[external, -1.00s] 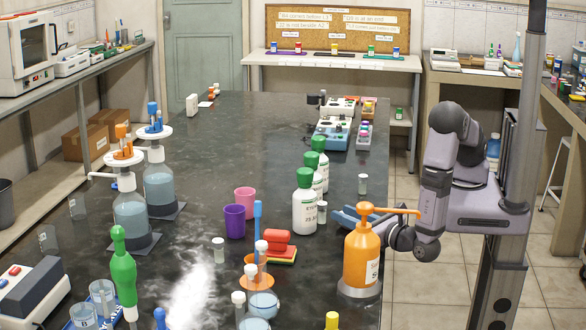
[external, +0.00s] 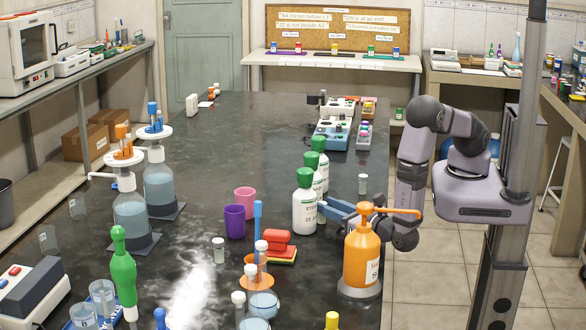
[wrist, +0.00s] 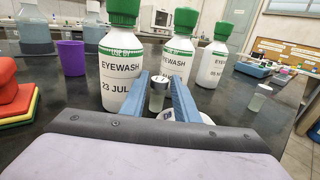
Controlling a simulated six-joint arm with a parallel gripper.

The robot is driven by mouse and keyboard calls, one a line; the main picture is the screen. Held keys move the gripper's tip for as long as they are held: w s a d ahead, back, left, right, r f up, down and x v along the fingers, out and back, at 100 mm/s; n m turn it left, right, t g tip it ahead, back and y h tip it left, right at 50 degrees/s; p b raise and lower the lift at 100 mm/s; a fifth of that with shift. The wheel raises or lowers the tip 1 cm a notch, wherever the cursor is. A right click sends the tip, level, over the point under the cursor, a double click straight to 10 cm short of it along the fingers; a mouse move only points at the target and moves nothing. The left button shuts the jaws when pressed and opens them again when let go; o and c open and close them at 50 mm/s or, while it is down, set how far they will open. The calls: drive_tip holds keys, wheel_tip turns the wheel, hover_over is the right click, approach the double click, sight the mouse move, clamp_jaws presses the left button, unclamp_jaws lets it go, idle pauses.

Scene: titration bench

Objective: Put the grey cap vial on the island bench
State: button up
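A small vial with a greyish-white cap (wrist: 159,90) stands upright on the dark bench (external: 290,112), in front of the green-capped eyewash bottles. My gripper (wrist: 159,80) is open, with one blue finger on each side of this vial; narrow gaps show between fingers and glass. In the external view my gripper (external: 328,208) reaches in low from the right, and its fingers mostly hide this vial. Another vial with a pale cap (wrist: 261,96) stands farther right, also visible in the external view (external: 363,184). I cannot tell for certain which cap is grey.
Eyewash bottles (external: 305,208) stand close behind the fingertips. An orange pump bottle (external: 361,255) stands just in front of my arm. The far middle of the bench is clear.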

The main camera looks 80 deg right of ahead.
drive_tip(key=shift+c, duration=0.4)
clamp_jaws()
drive_tip(key=shift+r, duration=0.15)
wheel_tip(320, 180, up, 18)
drive_tip(key=shift+b, duration=0.3)
idle(0.3)
